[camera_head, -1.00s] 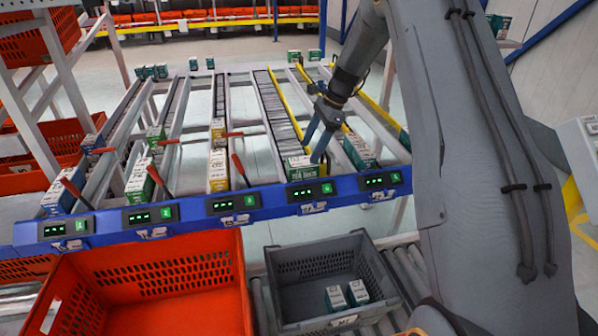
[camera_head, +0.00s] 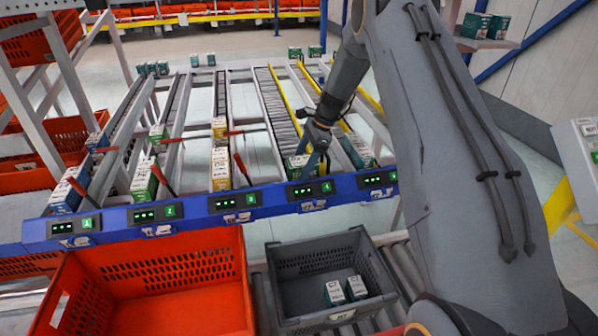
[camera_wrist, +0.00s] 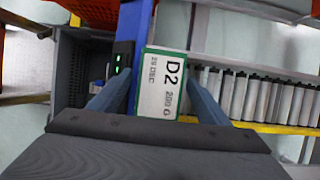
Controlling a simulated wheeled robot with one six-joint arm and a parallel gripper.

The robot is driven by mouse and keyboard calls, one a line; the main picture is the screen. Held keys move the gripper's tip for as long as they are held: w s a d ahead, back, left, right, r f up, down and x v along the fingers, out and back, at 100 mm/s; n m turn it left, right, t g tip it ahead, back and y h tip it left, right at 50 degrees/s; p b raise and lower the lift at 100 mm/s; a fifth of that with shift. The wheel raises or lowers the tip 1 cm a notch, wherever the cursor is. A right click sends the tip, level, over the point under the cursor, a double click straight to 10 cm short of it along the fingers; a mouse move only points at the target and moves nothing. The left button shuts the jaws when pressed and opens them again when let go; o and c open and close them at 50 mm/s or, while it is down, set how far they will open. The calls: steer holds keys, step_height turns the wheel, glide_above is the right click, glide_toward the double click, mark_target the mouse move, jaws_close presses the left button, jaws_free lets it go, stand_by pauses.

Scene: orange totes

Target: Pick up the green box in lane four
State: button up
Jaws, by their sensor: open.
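The green box in lane four (camera_head: 295,167) stands at the front end of the lane, behind the blue rail. My gripper (camera_head: 312,160) is at this box in the head view. In the wrist view my gripper (camera_wrist: 158,88) is open, with one finger on each side of the box. A narrow gap shows by the fingers; whether either touches the box I cannot tell. The lower part of the box is hidden.
Green boxes stand in lane two (camera_head: 145,180) and lane five (camera_head: 358,152); a yellow-white box (camera_head: 220,170) is in lane three. A grey tote (camera_head: 285,292) holds two small boxes, left of my arm. An orange tote (camera_head: 235,262) is beside it. Yellow dividers flank lane four.

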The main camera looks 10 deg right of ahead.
steer(key=shift+f, duration=0.25)
stand_by(0.4)
steer(key=c, duration=1.2)
